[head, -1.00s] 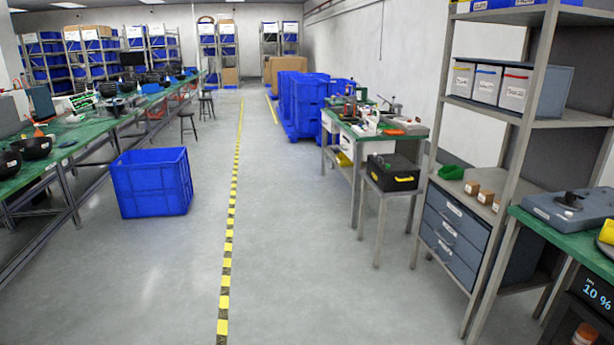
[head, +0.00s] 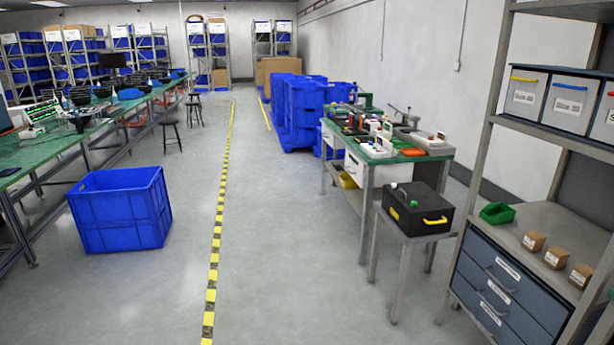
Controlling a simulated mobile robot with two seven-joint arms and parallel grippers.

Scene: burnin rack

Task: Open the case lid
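A black case (head: 418,207) sits on a small grey stand (head: 408,238) right of the middle of the head view. Its lid looks shut. It has a yellow handle (head: 435,221) on the front and a yellow part at its left end. A small green-and-white thing shows at its upper left edge. Neither of my grippers is in view.
A green-topped workbench (head: 375,150) with tools stands just behind the case. A grey shelf with drawers (head: 510,285) stands to its right. A blue crate (head: 120,208) is on the floor at left. The floor along the yellow-black line (head: 215,230) is clear.

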